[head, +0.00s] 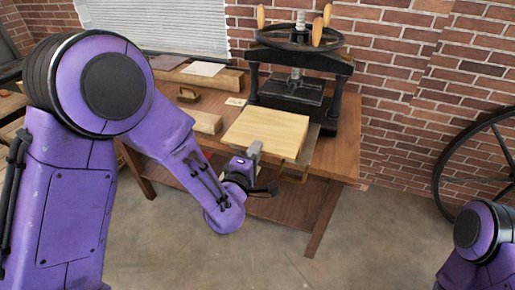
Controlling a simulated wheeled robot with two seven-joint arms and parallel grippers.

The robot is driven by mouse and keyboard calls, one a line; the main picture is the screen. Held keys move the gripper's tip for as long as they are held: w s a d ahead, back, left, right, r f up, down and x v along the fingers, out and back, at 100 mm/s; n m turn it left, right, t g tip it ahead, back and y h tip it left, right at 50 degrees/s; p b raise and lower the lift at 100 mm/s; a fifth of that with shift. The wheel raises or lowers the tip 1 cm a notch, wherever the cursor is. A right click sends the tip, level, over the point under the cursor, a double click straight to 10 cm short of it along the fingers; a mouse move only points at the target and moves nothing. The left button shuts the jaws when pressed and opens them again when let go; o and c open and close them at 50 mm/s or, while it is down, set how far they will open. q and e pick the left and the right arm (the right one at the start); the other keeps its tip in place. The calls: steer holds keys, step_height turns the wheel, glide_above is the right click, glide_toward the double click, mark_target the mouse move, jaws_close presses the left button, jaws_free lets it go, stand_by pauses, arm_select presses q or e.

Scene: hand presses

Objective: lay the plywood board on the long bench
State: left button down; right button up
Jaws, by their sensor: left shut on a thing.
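The plywood board (270,128), pale and flat, is near the front edge of the wooden long bench (345,150), in front of the black press. My left gripper (256,150) is shut on the board's near left edge. The board looks roughly level over the bench top. I cannot tell whether its underside touches the bench. Part of my left gripper is hidden by its own wrist. My right arm shows only at the lower right, and its gripper is out of view.
A black hand press (295,80) with a wheel and wooden handles stands on the bench behind the board. A small pale wood block (206,122) lies left of the board. A large dark wheel (450,168) leans by the brick wall at right. The floor in front is clear.

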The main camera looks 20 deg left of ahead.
arm_select(q)
steer(key=s+p, duration=1)
steer(key=s, duration=0.4)
steer(key=shift+s+a, duration=0.25)
steer(key=shift+s, duration=0.1)
